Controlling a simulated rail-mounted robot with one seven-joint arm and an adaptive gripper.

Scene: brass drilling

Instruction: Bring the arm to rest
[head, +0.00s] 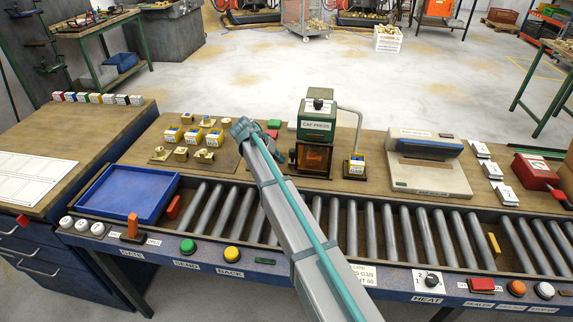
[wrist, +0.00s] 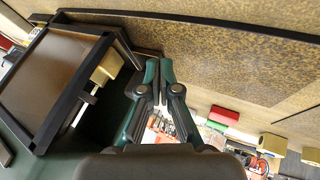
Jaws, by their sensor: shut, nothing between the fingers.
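My arm (head: 300,230) reaches from the bottom of the head view up over the roller conveyor, its far end above the bench between the brass parts and the cap press. My gripper (wrist: 160,78) shows in the wrist view, its two dark green fingers together at the tips with nothing held. In the head view the fingers are hidden behind the arm. A dark-framed brown panel (wrist: 55,80) is close to the left of the fingers in the wrist view.
The green cap press (head: 317,117) stands just right of the arm's end. A board of brass parts (head: 172,158) lies to its left. A blue tray (head: 128,193) sits at the conveyor's left end. A white-topped machine (head: 428,178) stands further right. Rollers (head: 390,225) cross in front.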

